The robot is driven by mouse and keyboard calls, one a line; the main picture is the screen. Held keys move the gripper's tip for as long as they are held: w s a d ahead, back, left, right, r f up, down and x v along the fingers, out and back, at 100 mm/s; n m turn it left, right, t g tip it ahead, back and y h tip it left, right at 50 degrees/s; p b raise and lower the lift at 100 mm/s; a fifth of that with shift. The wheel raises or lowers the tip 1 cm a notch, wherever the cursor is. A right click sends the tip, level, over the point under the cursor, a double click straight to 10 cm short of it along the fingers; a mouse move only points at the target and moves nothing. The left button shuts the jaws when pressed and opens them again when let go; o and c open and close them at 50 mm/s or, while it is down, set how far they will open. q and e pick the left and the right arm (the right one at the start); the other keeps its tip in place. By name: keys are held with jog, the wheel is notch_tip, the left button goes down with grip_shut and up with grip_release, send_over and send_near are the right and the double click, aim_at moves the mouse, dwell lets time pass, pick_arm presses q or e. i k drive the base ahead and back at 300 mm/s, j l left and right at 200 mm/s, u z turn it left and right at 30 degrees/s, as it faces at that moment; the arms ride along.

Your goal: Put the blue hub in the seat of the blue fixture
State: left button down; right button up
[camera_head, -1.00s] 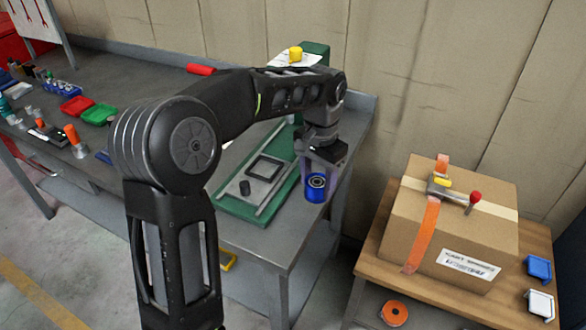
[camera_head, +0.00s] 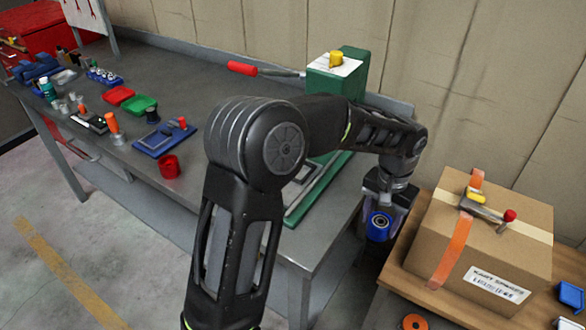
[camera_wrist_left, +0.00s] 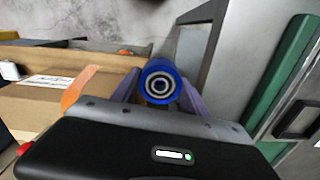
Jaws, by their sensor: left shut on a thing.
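The blue hub (camera_head: 379,226) is a short blue cylinder with a metal ring bearing in its top face. My left gripper (camera_head: 383,212) is shut on it and holds it in the gap between the workbench and the wooden table. In the left wrist view the hub (camera_wrist_left: 159,86) sits between the two fingers. A blue fixture (camera_head: 164,139), a flat blue plate with a small red part and a dark part on it, lies on the bench left of my arm, well away from the hub. Its seat is too small to make out. My right gripper is not in view.
A red cup-like part (camera_head: 169,167) stands near the bench's front edge. A green-based press (camera_head: 338,75) with a red-handled lever stands at the back. A taped cardboard box (camera_head: 485,240) sits on the wooden table. Green (camera_head: 142,104) and red trays lie farther left.

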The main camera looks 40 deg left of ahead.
aim_at(156, 141)
jog(key=k+j+z, duration=0.15)
jog(key=z, duration=0.25)
jog(key=k+j+z, duration=0.1)
jog(key=z, duration=0.3)
jog(key=k+z, duration=0.25)
jog(key=z, duration=0.15)
jog(key=k+j+z, duration=0.1)
jog(key=k+z, duration=0.55)
jog(key=k, duration=0.15)
jog(key=k+u, duration=0.2)
jog(key=u, duration=0.2)
jog(key=k+j+u, duration=0.15)
jog(key=u, duration=0.2)
jog(key=k+u, duration=0.1)
jog(key=u, duration=0.3)
jog(key=j+u, duration=0.15)
jog(key=u, duration=0.3)
jog(key=k+j+u, duration=0.1)
jog(key=u, duration=0.3)
